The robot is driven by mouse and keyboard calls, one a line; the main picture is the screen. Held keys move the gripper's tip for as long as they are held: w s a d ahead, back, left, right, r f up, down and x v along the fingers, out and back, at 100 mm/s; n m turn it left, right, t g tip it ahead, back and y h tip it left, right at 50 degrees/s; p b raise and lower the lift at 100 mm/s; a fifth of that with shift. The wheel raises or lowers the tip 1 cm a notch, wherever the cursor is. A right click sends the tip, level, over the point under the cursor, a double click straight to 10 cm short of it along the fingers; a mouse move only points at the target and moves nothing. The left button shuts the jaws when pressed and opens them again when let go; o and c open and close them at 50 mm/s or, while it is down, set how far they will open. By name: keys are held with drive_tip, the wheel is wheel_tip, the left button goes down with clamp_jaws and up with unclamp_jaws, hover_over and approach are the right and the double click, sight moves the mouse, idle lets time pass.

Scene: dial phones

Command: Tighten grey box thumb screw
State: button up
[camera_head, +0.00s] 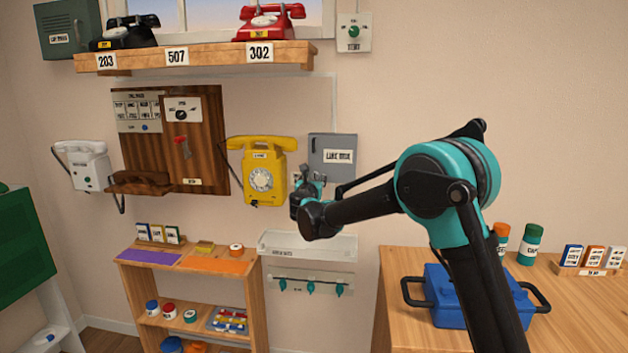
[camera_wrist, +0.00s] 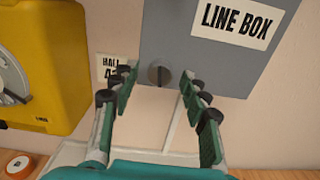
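The grey box (camera_head: 333,148) labelled "LINE BOX" is on the wall, right of the yellow phone. It fills the top of the wrist view (camera_wrist: 185,50). Its thumb screw (camera_wrist: 158,75) is a small dark round knob with a slot, at the lower left of the box front. My gripper (camera_head: 311,178) is in front of the box's lower left corner. In the wrist view my gripper (camera_wrist: 158,73) is open, with one green finger on each side of the screw. I see a gap on both sides. In the head view the screw cannot be made out.
The yellow phone (camera_head: 260,165) hangs close on the left. A white wall tray (camera_head: 308,244) is below, over a rail with green hooks (camera_head: 310,287). A wooden table (camera_head: 395,300) with a blue case (camera_head: 445,290) stands at the right. The wall right of the box is bare.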

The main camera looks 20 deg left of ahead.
clamp_jaws()
